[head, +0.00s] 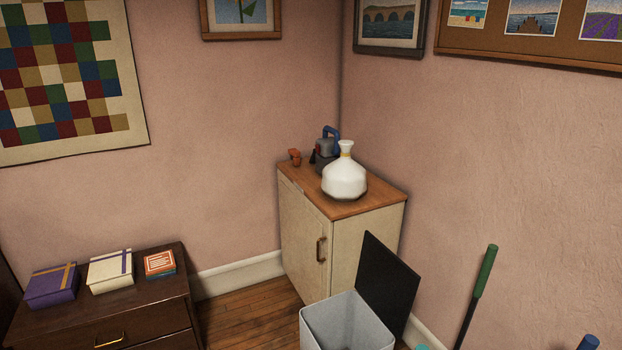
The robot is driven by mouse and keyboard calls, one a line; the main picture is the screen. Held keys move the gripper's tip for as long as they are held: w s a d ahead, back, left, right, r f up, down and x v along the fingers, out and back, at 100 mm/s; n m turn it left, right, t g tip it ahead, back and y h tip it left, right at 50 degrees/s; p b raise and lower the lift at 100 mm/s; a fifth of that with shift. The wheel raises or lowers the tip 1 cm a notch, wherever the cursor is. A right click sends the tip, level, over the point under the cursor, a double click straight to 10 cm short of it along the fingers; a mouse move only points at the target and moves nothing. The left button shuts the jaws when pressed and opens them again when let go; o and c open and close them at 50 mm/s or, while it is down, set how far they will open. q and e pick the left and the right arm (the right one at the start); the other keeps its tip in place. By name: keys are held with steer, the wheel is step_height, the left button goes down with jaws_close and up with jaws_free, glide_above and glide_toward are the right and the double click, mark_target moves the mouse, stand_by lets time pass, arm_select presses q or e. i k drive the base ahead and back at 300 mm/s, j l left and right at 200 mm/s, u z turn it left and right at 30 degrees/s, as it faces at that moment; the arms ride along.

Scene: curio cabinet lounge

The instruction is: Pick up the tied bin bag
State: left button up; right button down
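The tied bin bag (345,178) is white and faceted, with a narrow neck, a yellow band around the neck and a flared top. It stands upright on the wooden top of a cream corner cabinet (304,241), near the top's front right part. Nothing holds it. Neither of my grippers shows in the head view.
Behind the bag stand a grey and blue object (326,147) and a small orange item (295,157). An open grey bin (346,322) with a raised black lid (387,284) stands before the cabinet. A green-handled pole (485,270) leans at right. A dark dresser (150,307) holds boxes at left.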

mark_target(344, 179)
steer(key=z, duration=0.55)
steer(key=i+j+z, duration=0.15)
steer(key=j+z, duration=0.25)
steer(key=i+j+z, duration=0.15)
steer(key=z, duration=0.3)
steer(key=j+z, duration=0.85)
steer(key=i+l, duration=0.05)
steer(key=l, duration=0.05)
